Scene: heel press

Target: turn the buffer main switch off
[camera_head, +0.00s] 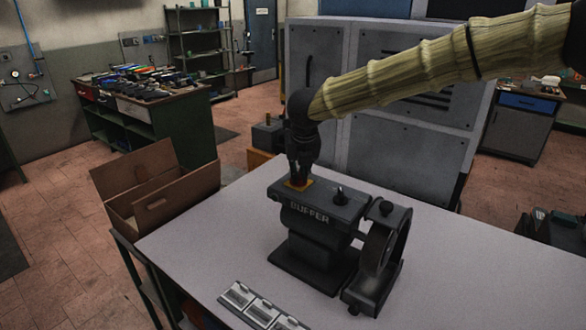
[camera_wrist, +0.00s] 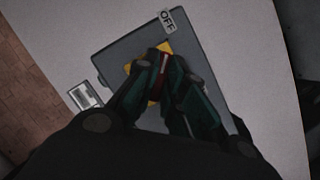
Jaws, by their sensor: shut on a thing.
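The buffer (camera_head: 318,222) is a dark machine with "BUFFER" on its front, standing on the light table. Its main switch sits on a yellow plate (camera_head: 298,184) at the left of the top face. My gripper (camera_head: 301,172) points down over that plate. In the wrist view, my gripper (camera_wrist: 161,72) is shut on the red switch handle (camera_wrist: 163,66), above the yellow plate (camera_wrist: 134,68). The fingers hide most of the switch, so I cannot tell its exact angle. An "OFF" label (camera_wrist: 167,20) shows at the upper edge of the top face in the wrist view.
Several grey labelled plates (camera_head: 262,310) lie at the table's front. An open cardboard box (camera_head: 160,200) is left of the table (camera_head: 200,240).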

